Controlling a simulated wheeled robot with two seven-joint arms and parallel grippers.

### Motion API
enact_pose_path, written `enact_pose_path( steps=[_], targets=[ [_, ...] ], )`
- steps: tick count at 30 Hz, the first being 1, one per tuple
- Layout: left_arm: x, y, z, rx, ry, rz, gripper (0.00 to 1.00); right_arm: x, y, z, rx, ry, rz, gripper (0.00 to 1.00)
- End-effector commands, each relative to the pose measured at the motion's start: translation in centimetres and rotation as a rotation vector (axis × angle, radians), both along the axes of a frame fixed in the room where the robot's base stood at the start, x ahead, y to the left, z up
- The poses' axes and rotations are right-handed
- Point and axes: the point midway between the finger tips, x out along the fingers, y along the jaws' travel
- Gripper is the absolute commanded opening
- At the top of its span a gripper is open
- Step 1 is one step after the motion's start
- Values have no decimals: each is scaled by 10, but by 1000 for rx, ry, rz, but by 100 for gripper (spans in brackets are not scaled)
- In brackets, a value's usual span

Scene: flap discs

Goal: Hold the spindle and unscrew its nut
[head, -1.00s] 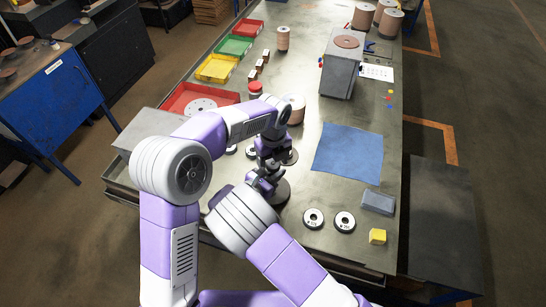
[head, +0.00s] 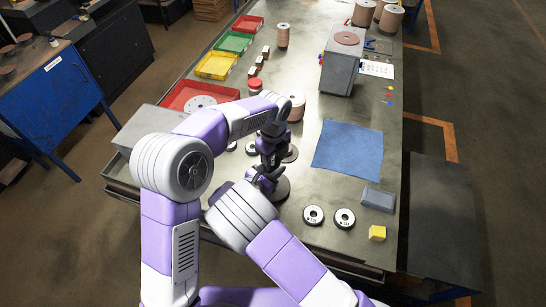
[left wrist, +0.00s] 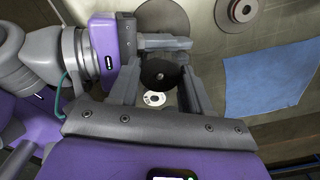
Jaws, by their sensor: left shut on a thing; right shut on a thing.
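My left gripper (head: 268,147) points down over the near part of the bench, above my right gripper (head: 262,177). In the left wrist view, the left fingers (left wrist: 159,76) stand either side of a dark round piece with a pale centre, which looks like the nut (left wrist: 158,75) on the spindle. They are shut on it. A pale ring with a dark hole (left wrist: 155,99) shows between the fingers; I cannot tell its height. My right gripper comes from the left in the left wrist view (left wrist: 165,42), shut on the spindle, mostly hidden by the jaws. A grey disc (head: 282,190) lies beneath.
Two dark ring-shaped discs (head: 313,215) and a yellow block (head: 377,233) lie at the near right. A blue cloth (head: 347,147) lies right of the grippers. Red (head: 205,90), yellow (head: 217,66) and green (head: 235,43) trays line the left edge.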

Motion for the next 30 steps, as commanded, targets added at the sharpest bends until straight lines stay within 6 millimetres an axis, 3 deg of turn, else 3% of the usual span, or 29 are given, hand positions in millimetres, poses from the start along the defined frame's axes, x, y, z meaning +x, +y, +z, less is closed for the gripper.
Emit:
enact_pose_path(
  steps=[5, 6, 10, 18, 29, 30],
  targets=[
    [0, 0, 0, 1, 1, -2, 11, 0, -1, 0, -1, -1, -1, 0],
    [0, 0, 0, 1, 1, -2, 54, 0, -1, 0, -1, -1, -1, 0],
    [0, 0, 0, 1, 1, -3, 73, 0, -1, 0, -1, -1, -1, 0],
    [0, 1, 2, 1, 1, -3, 73, 1, -1, 0, -1, 0, -2, 0],
    [0, 1, 43, 1, 1, -3, 73, 1, -1, 0, 0, 0, -2, 0],
    [0, 1, 45, 2, 1, -3, 69, 1, -1, 0, 0, 0, -2, 0]
  ],
)
